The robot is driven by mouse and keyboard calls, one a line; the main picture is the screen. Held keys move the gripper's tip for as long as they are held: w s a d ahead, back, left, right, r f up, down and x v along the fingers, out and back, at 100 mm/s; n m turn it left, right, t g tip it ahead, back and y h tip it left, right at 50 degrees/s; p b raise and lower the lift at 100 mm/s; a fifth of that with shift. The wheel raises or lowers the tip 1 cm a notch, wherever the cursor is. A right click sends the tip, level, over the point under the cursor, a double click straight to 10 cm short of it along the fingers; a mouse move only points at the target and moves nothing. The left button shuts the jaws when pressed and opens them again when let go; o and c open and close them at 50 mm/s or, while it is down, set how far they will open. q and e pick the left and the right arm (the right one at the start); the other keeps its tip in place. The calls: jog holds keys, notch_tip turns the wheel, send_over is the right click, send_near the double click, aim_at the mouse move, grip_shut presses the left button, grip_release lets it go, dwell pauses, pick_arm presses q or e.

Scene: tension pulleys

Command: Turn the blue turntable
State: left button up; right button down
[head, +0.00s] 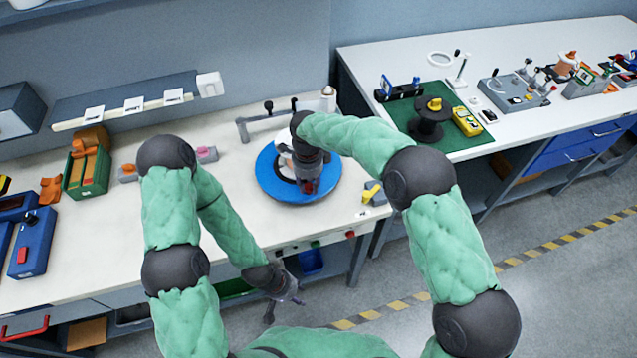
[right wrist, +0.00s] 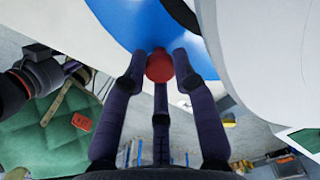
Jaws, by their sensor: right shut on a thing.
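The blue turntable (head: 270,188) is a round disc on the left white workbench, with a white and dark part (head: 284,166) on top, mostly hidden by my right arm. My right gripper (head: 306,187) is over the front of the disc. In the right wrist view, its dark fingers are shut around a red round knob (right wrist: 160,66) by the blue disc (right wrist: 137,24). My left gripper (head: 284,300) hangs low in front of the bench, away from the turntable, with its fingers apart and empty.
A grey bracket (head: 262,125) stands behind the turntable. A small grey and yellow block (head: 373,193) is at its right. A green box (head: 86,172) stands at the left. A green mat (head: 398,112) with a black spool (head: 430,122) lies on the right bench.

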jog(key=shift+a, duration=0.2)
dwell(0.4)
jog(key=c, duration=1)
grip_release()
notch_tip(320, 180, up, 12)
jog(key=shift+s, duration=0.1)
